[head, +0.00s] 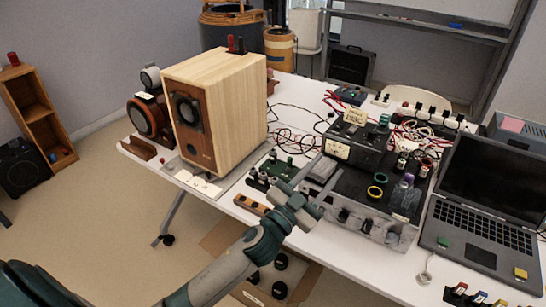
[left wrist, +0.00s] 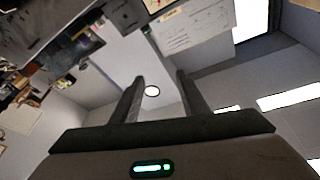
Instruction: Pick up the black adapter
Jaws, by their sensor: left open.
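I cannot tell for certain which item is the black adapter. Several small black plugs or adapters (head: 432,111) stand in a white power strip at the back right of the table in the head view. My left gripper (head: 326,172) is open and empty, above the front of the table, left of the black equipment board and well in front of the strip. In the left wrist view its two fingers (left wrist: 160,78) are apart with nothing between them; that view looks across the room. My right gripper is not in view.
A wooden speaker (head: 212,110) stands on the white table at left. A black amplifier-like box (head: 352,148), cables and small parts crowd the middle. An open laptop (head: 483,205) is at right. An open box (head: 265,280) sits below the table's front edge.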

